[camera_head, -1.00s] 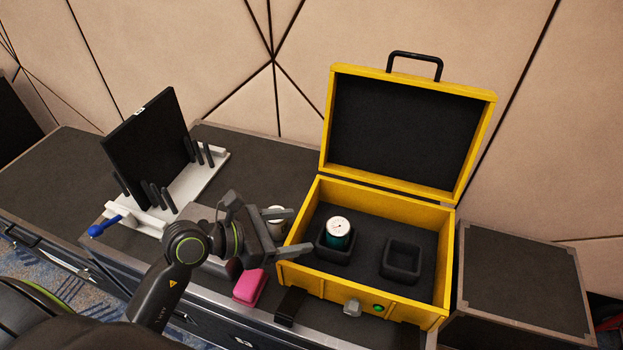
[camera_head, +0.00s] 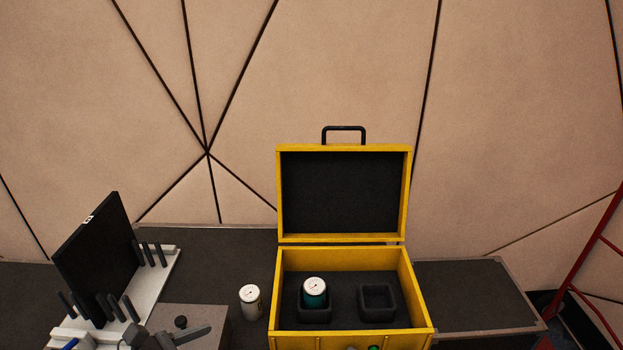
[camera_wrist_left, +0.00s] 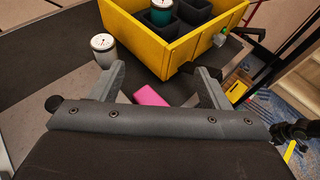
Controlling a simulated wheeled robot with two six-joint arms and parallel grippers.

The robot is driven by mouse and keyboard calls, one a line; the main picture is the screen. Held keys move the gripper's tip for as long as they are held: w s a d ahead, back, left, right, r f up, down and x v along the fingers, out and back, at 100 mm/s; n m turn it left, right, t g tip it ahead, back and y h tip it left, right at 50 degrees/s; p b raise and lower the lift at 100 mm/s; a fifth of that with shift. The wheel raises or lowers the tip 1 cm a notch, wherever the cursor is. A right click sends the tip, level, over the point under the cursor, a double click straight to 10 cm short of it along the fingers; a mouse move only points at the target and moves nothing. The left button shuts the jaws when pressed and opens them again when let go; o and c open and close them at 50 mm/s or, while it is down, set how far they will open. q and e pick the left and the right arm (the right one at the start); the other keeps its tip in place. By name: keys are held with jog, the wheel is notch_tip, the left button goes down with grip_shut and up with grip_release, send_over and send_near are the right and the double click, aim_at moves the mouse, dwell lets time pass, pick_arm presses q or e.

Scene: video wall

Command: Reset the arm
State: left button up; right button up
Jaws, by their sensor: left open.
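My left gripper (camera_head: 172,338) shows at the bottom edge of the head view, partly cut off, left of the yellow case. In the left wrist view its two fingers (camera_wrist_left: 161,85) stand wide apart with nothing held between them. A pink block (camera_wrist_left: 150,97) lies beyond and below the gap. A white-topped canister (camera_head: 250,302) stands left of the case; it also shows in the left wrist view (camera_wrist_left: 104,52). My right gripper is not in view.
The open yellow case (camera_head: 415,309) holds a green canister (camera_head: 314,293) in its left foam holder; the right holder (camera_head: 377,301) is empty. A black panel (camera_head: 94,258) stands in a white rack (camera_head: 154,288) at left. The tabletop (camera_head: 470,295) right of the case is clear.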

pick_arm(q)
jog(key=a+r+n+t+y, duration=0.1)
jog(key=a+r+n+t, duration=0.1)
jog(key=r+n+t, duration=0.5)
jog(key=a+r+n+t+y, duration=0.1)
jog(key=a+r+n+t, duration=0.25)
jog(key=r+n, duration=0.35)
jog(key=s+a+f+n+g+y, duration=0.2)
jog(key=a+f+n+y, duration=0.45)
jog(key=n, duration=0.55)
jog(key=s+a+f+n+g+y, duration=0.25)
jog(key=a+n+y, duration=0.55)
jog(key=n, duration=0.5)
jog(key=s+d+f+n+g+h, duration=0.35)
jog(key=s+f+g, duration=0.3)
jog(key=f, duration=0.25)
jog(key=s+d+f+n+g+h, duration=0.2)
jog(key=s+d+f+n+g, duration=0.15)
jog(key=s+f+g, duration=0.45)
notch_tip(320, 180, down, 26)
jog(key=r+t, duration=0.1)
jog(key=s+f, duration=1.4)
jog(key=f, duration=0.1)
jog(key=shift+s+d+f+g, duration=0.2)
jog(key=shift+d+f+g, duration=0.05)
jog(key=shift+g, duration=0.2)
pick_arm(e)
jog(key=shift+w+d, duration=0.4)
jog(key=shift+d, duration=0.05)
